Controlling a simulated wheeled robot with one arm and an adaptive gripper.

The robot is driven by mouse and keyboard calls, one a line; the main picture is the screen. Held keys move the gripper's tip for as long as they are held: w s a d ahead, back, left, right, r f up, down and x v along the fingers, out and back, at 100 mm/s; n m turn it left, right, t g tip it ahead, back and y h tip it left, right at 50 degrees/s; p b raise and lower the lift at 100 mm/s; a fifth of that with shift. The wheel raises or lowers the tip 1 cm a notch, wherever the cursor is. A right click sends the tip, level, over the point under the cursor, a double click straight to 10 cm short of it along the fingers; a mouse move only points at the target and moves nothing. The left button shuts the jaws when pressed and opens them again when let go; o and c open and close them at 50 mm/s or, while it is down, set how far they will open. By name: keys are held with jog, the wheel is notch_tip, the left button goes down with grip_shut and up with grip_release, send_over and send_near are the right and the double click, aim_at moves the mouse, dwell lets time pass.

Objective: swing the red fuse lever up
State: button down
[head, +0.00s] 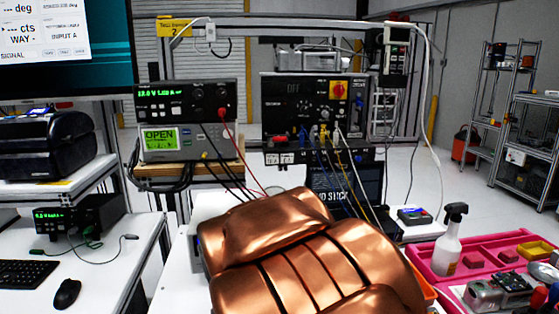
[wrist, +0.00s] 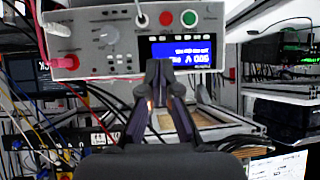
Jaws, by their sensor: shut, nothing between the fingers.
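No red fuse lever can be picked out for certain. In the head view a red part (head: 338,90) on a yellow plate sits at the upper right of the black control unit (head: 283,92); its exact shape is too small to tell. My gripper (wrist: 159,68) shows in the wrist view, dark, its fingertips together and empty. It is in front of a grey instrument panel (wrist: 85,50) with a blue display (wrist: 183,53), below the display's left edge in the picture. Whether it touches the panel cannot be told. In the head view my copper arm hides the gripper.
Several cables (head: 325,145) hang from the black unit. A power supply (head: 187,104) stands left of it on a bench. A pink tray (head: 440,280) with a spray bottle (head: 451,240) is at the right. Cables also run at the left of the wrist view.

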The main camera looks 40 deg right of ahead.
jog(key=w+d+r+m+t+h+b, duration=0.1)
jog(key=w+d+r+t+h+b, duration=0.1)
jog(key=d, duration=0.3)
jog(key=w+d+r+m+t+h+b, duration=0.1)
jog(key=w+d+r+t+h+b, duration=0.15)
jog(key=d, duration=0.35)
jog(key=t+h+p, duration=0.2)
jog(key=t+h, duration=0.4)
send_near(278, 140)
jog(key=shift+n+y, duration=0.25)
jog(key=shift+n, duration=0.15)
jog(key=shift+p+x, duration=1.05)
jog(key=shift+x, duration=2.5)
jog(key=shift+d, duration=0.1)
jog(key=shift+s+r, duration=0.1)
jog(key=shift+r, duration=0.15)
